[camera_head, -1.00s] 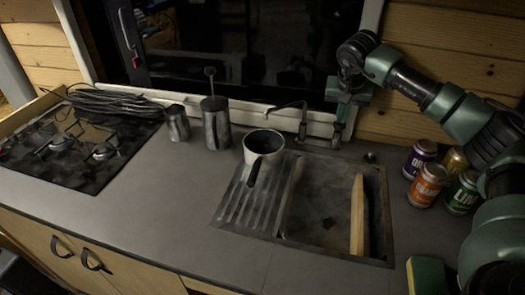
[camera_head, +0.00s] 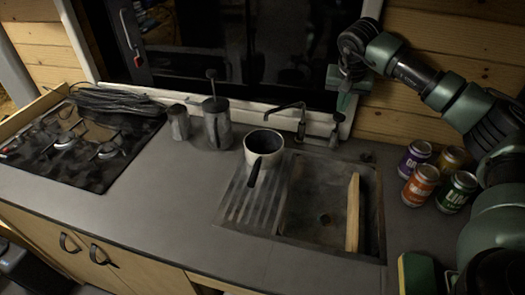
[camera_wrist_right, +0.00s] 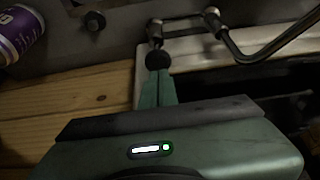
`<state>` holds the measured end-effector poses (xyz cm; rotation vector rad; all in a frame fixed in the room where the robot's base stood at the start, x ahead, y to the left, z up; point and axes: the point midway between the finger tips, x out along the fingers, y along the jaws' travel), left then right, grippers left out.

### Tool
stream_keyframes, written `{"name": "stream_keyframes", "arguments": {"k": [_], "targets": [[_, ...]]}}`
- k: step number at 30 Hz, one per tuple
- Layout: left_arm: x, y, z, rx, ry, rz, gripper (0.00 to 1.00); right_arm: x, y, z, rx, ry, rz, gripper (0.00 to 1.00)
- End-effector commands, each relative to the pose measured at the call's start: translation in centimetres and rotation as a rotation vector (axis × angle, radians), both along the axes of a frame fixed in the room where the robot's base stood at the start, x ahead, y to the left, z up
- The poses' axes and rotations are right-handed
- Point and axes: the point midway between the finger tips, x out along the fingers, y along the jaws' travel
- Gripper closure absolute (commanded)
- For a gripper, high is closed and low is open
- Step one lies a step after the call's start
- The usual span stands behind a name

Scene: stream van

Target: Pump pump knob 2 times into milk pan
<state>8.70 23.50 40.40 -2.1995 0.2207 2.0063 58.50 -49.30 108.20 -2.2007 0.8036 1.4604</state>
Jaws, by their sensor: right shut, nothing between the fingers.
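The milk pan (camera_head: 263,144) is white outside and dark inside, upright on the drainer beside the sink, its dark handle toward the front. The tap spout (camera_head: 285,107) reaches over it from behind. The pump knob (camera_head: 339,117) stands behind the sink, right of the tap. In the right wrist view the knob (camera_wrist_right: 158,58) is a dark round cap just beyond my fingertips. My right gripper (camera_head: 343,104) is shut and empty, pointing down just above the knob; I cannot tell whether it touches. It also shows in the right wrist view (camera_wrist_right: 158,73). My left gripper is out of view.
The sink (camera_head: 317,210) holds an upright wooden board (camera_head: 352,212). Several cans (camera_head: 421,183) stand at its right, under my right arm. A plunger pot (camera_head: 217,123) and a metal jug (camera_head: 179,122) stand left of the pan. The front-left counter is clear.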

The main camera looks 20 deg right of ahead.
Motion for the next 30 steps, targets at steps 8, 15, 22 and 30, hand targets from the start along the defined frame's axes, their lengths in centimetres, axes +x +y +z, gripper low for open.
{"name": "stream_keyframes", "arguments": {"k": [8, 15, 22, 30], "targets": [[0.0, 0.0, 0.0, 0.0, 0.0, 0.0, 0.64, 0.0, 0.0, 0.0, 0.0, 0.0, 0.0, 1.0], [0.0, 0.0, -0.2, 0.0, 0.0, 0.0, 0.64, 0.0, 0.0, -0.5, 0.0, 0.0, 0.0, 1.0], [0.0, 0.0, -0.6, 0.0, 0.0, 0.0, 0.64, 0.0, 0.0, -1.3, 0.0, 0.0, 0.0, 1.0], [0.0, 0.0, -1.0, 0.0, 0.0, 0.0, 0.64, 0.0, 0.0, -2.3, 0.0, 0.0, 0.0, 1.0]]}}
